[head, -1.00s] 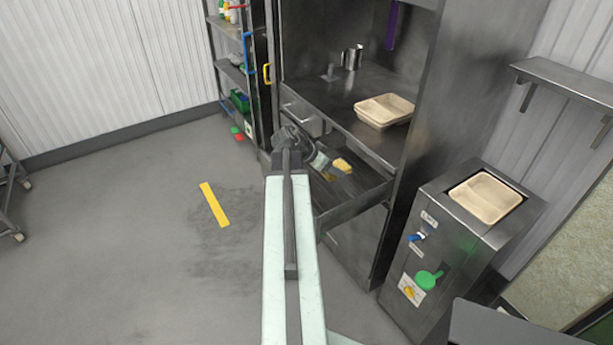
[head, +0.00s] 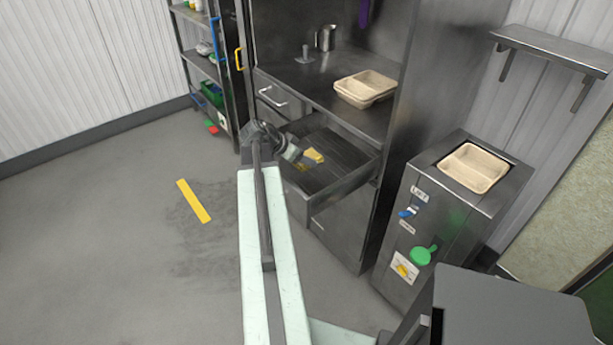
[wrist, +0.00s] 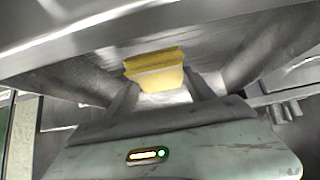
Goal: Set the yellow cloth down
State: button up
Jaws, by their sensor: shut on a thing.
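The yellow cloth (head: 315,155) is a small folded piece at the tip of my gripper (head: 302,161). In the wrist view the cloth (wrist: 156,72) sits between the two fingers of my gripper (wrist: 163,92), which is shut on it. In the head view the cloth is over the open drawer (head: 335,172) of the steel cabinet. I cannot tell whether the cloth touches the drawer floor.
A steel dispenser (head: 440,215) holding a beige container (head: 473,168) stands at right. A shelf rack (head: 205,70) stands at left. The floor at left is clear.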

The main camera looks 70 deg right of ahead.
jog(key=shift+f+b, duration=2.1)
jog(key=shift+f, duration=0.55)
jog(key=shift+a+f, duration=0.15)
jog(key=shift+s, duration=0.1)
jog(key=o, duration=1.5)
jog(key=shift+a+f+b, duration=0.1)
jog(key=shift+a+b, duration=0.05)
jog(key=shift+b, duration=0.2)
jog(key=shift+c, duration=0.2)
jog(key=shift+s, duration=0.1)
jog(key=shift+r+p, duration=0.35)
jog(key=p+v, duration=0.9)
jog(key=v, duration=0.3)
jog(key=shift+d+r, duration=0.3)
